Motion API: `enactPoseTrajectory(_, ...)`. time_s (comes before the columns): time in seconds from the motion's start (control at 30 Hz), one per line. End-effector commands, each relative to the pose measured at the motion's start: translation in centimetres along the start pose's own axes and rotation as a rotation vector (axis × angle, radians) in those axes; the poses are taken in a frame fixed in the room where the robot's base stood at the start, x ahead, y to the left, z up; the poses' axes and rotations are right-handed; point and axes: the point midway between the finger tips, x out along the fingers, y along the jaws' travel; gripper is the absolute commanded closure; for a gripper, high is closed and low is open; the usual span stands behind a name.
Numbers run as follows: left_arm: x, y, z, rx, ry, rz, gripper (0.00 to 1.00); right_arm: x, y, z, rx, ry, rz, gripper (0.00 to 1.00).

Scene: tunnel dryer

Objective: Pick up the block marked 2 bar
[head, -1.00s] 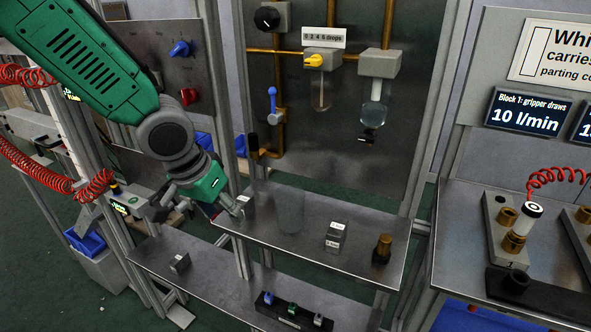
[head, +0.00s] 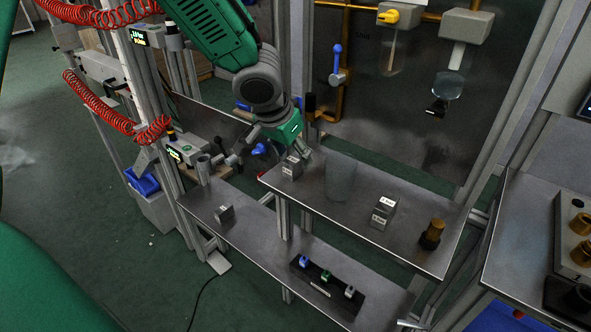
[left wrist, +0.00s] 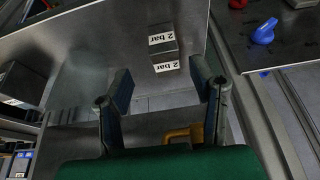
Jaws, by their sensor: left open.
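The block marked 2 bar (left wrist: 162,42) is a small grey block with white labels reading "2 bar", clear in the left wrist view. It appears to be the grey block (head: 291,168) at the left end of the upper metal shelf (head: 330,208); its label is too small to read there. My left gripper (head: 268,152) is close to this block, with one finger beside its upper right in the picture. In the left wrist view my left gripper (left wrist: 160,72) is open and empty, and the block sits just beyond the fingertips, between their lines. My right gripper is not in view.
A clear cylinder (head: 340,178) stands just right of the block. Further right are grey labelled blocks (head: 382,213) and a brass fitting (head: 432,233). A lower shelf (head: 255,232) holds another grey block (head: 224,214) and a black holder (head: 328,285). A red coiled hose (head: 100,107) hangs left.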

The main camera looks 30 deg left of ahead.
Motion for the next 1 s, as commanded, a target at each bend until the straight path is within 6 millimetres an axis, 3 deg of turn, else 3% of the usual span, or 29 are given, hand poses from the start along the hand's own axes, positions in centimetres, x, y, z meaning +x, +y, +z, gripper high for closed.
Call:
enactPoseTrajectory(0.03,1.2,-0.2,0.4,0.0,-0.004,0.0,0.5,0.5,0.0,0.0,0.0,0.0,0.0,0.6)
enactPoseTrajectory(0.2,3.4,-0.3,0.4,0.001,-0.002,-0.001,0.5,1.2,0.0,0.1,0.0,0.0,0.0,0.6)
enactPoseTrajectory(0.5,3.6,-0.2,0.3,0.0,0.001,-0.002,0.5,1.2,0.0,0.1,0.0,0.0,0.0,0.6)
enactPoseTrajectory(0.67,3.7,-0.2,0.3,0.0,0.001,-0.001,1.0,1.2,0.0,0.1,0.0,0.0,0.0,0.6)
enactPoseTrajectory(1.0,3.4,-0.3,0.1,-0.001,0.002,0.0,1.0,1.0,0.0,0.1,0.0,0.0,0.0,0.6)
